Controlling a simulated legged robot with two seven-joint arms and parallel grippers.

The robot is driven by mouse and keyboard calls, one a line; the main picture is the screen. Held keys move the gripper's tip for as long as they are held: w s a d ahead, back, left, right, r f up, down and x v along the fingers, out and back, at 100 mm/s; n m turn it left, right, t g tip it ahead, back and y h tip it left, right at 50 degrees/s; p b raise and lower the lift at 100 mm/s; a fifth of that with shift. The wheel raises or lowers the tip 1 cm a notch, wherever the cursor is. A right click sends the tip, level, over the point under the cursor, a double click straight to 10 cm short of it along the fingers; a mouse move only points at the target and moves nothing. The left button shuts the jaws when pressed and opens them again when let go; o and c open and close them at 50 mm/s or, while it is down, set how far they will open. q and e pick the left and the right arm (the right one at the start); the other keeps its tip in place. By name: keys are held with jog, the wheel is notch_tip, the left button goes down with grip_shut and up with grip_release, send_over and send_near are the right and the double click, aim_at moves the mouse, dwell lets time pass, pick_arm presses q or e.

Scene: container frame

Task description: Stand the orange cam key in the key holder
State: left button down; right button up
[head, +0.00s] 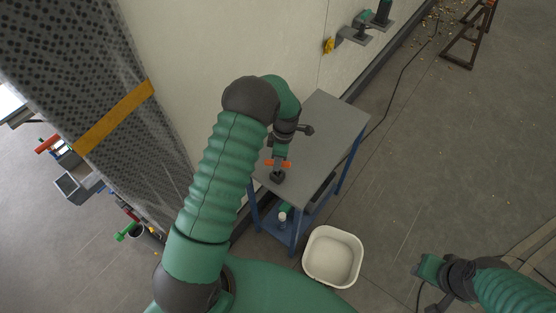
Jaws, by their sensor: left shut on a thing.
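The orange cam key (285,164) shows as a small orange bar near the front left of the grey-topped table. My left gripper (279,158) comes down over the table and is shut on the key. The dark key holder (277,177) stands on the table top just below the key in the picture. The key's lower part is too small to see, so I cannot tell whether it is in the holder or just above it. My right gripper (418,270) is low at the lower right, far from the table; its jaws are not clear.
The table (325,128) has a mostly bare grey top and blue legs. A green and white item (283,215) is on its lower shelf. A white bin (333,256) stands on the floor in front. A pale wall (210,50) runs behind the table.

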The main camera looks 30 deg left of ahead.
pick_arm(q)
jog(key=shift+f+b, duration=0.5)
jog(key=shift+f, duration=0.3)
jog(key=c, duration=1.2)
grip_release()
notch_tip(320, 180, up, 17)
jog(key=w+b, duration=0.2)
jog(key=shift+w+d+f, duration=0.2)
jog(key=shift+d, duration=0.25)
notch_tip(320, 180, up, 6)
jog(key=p, duration=0.5)
jog(key=shift+p, duration=0.4)
jog(key=shift+s, duration=0.1)
